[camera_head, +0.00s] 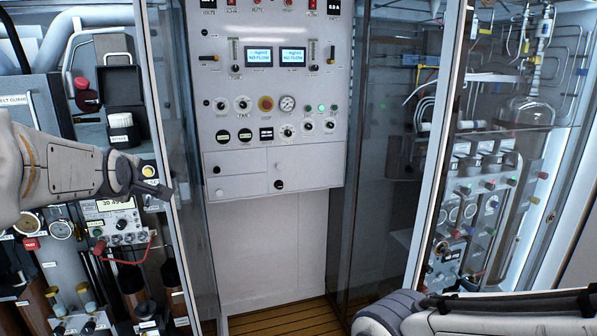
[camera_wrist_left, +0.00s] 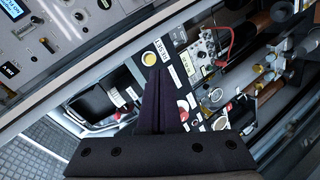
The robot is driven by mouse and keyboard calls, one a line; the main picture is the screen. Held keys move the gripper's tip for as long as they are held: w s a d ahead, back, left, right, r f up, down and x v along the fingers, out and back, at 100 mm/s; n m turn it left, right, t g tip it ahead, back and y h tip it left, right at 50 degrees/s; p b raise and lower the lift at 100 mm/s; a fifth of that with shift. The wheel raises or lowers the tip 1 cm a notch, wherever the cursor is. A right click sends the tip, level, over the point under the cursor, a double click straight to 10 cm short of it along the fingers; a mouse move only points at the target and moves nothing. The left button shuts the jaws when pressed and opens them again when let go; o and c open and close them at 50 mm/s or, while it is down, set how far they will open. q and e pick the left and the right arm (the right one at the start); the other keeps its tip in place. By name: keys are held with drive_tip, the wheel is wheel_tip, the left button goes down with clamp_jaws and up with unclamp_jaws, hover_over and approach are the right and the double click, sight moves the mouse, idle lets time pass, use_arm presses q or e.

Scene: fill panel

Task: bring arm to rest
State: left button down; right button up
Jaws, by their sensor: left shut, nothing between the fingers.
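My left gripper (camera_head: 165,191) is in front of the left equipment rack, beside a yellow button (camera_head: 149,171). Its dark fingers are together and empty. In the left wrist view my left gripper (camera_wrist_left: 160,75) points toward the labelled yellow button (camera_wrist_left: 149,58); I cannot tell whether it touches anything. My right arm (camera_head: 430,315) shows at the bottom right, with a dark gripper part (camera_head: 540,302) reaching to the right edge. Its fingertips are not clear. The fill panel (camera_head: 270,150) stands in the middle, with two displays reading NO FLOW.
Glass doors (camera_head: 385,150) stand on both sides of the panel. The right cabinet (camera_head: 500,150) holds glassware, tubing and knobs. Below my left gripper are a meter (camera_head: 112,215) with a red cable and several brown cylinders. Wooden floor (camera_head: 285,318) is clear below the panel.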

use_arm(q)
drive_tip(key=s+d+f+m+g+h, duration=0.2)
drive_tip(key=s+d+f+m, duration=0.25)
drive_tip(key=d, duration=0.45)
drive_tip(key=s+d+f+m+g+h, duration=0.25)
drive_tip(key=d+f+m, duration=0.2)
drive_tip(key=d, duration=0.45)
drive_tip(key=s+d+f+m+g+h, duration=0.1)
drive_tip(key=s+d+f+m+h, duration=0.1)
drive_tip(key=s+d+f+m, duration=0.5)
drive_tip(key=s+d+f+m+g, duration=0.3)
drive_tip(key=s+d+m, duration=0.1)
drive_tip(key=s, duration=0.5)
drive_tip(key=s+d+f+m+g, duration=0.3)
drive_tip(key=s+d+m, duration=0.1)
drive_tip(key=s, duration=0.4)
drive_tip(key=shift+s+d+f+m+g, duration=0.2)
drive_tip(key=shift+s+f+m+g, duration=0.2)
drive_tip(key=shift+m, duration=0.4)
drive_tip(key=shift+d+r, duration=0.1)
drive_tip(key=shift+d, duration=0.05)
